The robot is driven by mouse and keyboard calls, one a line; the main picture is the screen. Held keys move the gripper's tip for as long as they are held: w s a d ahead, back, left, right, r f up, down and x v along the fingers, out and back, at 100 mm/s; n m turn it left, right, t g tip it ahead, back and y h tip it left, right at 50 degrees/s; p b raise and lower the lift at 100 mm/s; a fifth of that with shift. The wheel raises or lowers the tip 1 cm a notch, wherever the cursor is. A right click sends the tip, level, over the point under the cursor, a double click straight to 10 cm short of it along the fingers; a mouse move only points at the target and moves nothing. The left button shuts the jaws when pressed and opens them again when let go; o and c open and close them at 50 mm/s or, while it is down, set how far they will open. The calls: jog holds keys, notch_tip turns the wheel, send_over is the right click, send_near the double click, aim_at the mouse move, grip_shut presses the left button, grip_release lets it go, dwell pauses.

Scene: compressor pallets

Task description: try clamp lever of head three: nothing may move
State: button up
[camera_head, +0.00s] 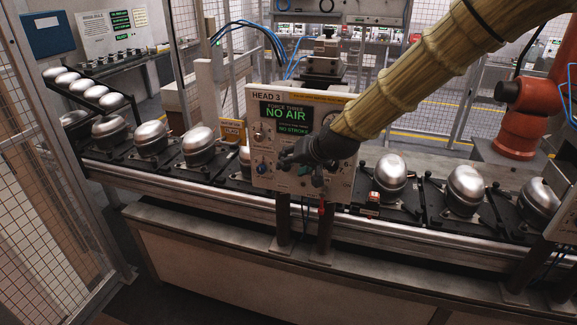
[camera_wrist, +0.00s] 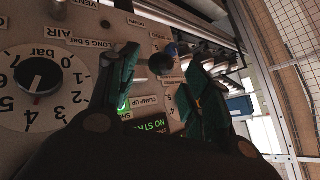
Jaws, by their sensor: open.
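The head three panel (camera_head: 268,178) is a pale box above the conveyor. Its screen (camera_head: 286,115) reads "NO AIR", with "NO STROKE" below. My gripper (camera_head: 290,160) is at the front of this panel and covers part of it. In the wrist view my gripper (camera_wrist: 158,70) has its green-lit dark fingers apart. A dark round knob (camera_wrist: 161,63) shows between the fingertips, near a "CLAMP UP" label (camera_wrist: 147,101). It appears to be the clamp lever's end. I cannot tell whether either finger touches it.
A round dial (camera_wrist: 37,75) marked in bar and an "AIR" label (camera_wrist: 77,61) are on the panel beside the fingers. Silver domed compressors (camera_head: 390,173) stand on dark pallets along the conveyor on both sides. Mesh fencing (camera_head: 40,150) stands at left. An orange robot arm (camera_head: 517,125) is at right.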

jog(key=v, duration=0.7)
dwell(0.3)
